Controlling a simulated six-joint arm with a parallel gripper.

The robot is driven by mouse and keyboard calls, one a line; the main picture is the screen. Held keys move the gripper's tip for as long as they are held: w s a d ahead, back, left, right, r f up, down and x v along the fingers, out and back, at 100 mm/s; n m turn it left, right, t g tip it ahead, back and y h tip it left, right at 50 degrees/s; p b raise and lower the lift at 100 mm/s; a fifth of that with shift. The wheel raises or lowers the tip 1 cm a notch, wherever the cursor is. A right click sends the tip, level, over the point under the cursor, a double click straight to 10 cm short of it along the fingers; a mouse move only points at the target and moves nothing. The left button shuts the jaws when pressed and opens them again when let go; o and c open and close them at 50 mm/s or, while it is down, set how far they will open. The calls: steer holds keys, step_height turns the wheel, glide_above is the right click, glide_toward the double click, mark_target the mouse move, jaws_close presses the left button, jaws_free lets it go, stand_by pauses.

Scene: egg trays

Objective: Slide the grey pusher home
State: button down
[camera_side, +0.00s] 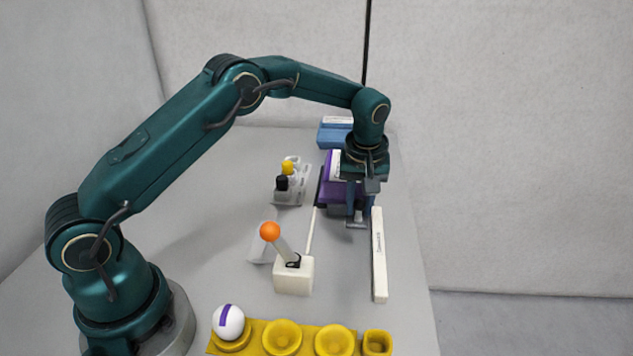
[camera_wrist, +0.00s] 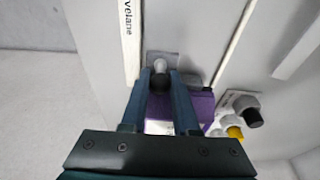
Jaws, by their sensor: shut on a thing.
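The grey pusher (camera_wrist: 160,64) shows in the wrist view as a small grey piece with a dark rounded part, between my fingertips. My gripper (camera_wrist: 160,78) is shut on it; the fingers hide part of it. In the side view my gripper (camera_side: 357,220) points down low over the table, beside the near end of a purple block (camera_side: 340,194). The pusher is mostly hidden there by the fingers. The purple block also shows in the wrist view (camera_wrist: 202,106), just beside and behind the fingers. I cannot tell whether pusher and block touch.
A long white labelled bar (camera_side: 379,262) lies right of my gripper; a thin white strip (camera_side: 311,232) lies left. A white block with an orange-knobbed lever (camera_side: 270,232) stands nearer. A yellow tray (camera_side: 258,338) with a purple-striped egg (camera_side: 228,322), a bottle rack (camera_side: 290,198) and blue box (camera_side: 334,138) surround.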

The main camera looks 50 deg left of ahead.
steer(key=shift+s+d, duration=5.4)
steer(key=shift+d, duration=0.15)
steer(key=c, duration=0.7)
jaws_free()
step_height(320, 180, up, 6)
step_height(320, 180, up, 9)
steer(key=shift+f, duration=0.2)
steer(key=shift+s, duration=0.1)
